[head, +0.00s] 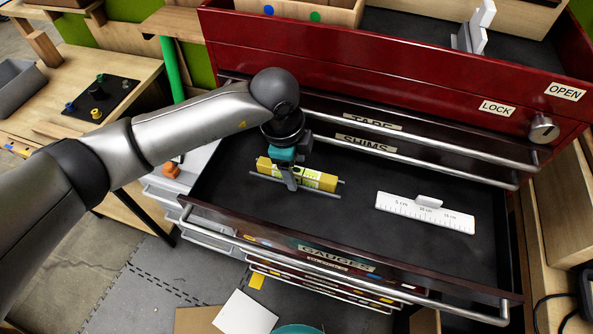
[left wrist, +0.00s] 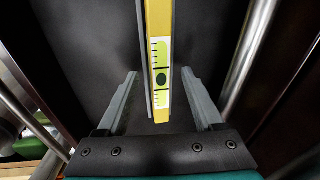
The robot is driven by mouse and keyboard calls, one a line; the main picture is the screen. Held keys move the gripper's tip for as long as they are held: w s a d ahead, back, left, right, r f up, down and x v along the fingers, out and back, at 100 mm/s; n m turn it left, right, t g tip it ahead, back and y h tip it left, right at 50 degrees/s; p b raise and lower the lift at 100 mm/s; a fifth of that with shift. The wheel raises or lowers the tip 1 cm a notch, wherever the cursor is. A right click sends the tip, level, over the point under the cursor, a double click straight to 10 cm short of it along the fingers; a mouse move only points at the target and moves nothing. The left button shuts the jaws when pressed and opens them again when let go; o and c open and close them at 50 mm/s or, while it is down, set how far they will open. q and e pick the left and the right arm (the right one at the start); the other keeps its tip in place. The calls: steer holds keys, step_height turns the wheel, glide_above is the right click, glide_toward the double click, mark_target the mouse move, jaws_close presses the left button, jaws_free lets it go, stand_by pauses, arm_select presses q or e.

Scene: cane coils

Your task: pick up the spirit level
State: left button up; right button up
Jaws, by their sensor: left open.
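The spirit level (head: 318,179) is a yellow bar with a pale green vial label, lying in the open drawer labelled GAUGES. It also shows in the left wrist view (left wrist: 158,40), running away from the camera. A thin grey bar (head: 322,193) lies along its near side. My left gripper (head: 291,184) is over the level, pointing down. In the left wrist view, my left gripper (left wrist: 160,74) is open, with one finger on each side of the level and visible gaps to both. The head view hides part of the level behind the gripper. My right gripper is not in view.
A white ruler-like gauge (head: 425,211) lies to the right on the dark drawer floor (head: 370,177). The drawer's front rail (head: 350,262) and the closed drawer handles (head: 400,145) border the space. The red cabinet top (head: 400,66) overhangs behind.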

arm_select(q)
steer(key=shift+f, duration=0.1)
jaws_close()
stand_by(0.5)
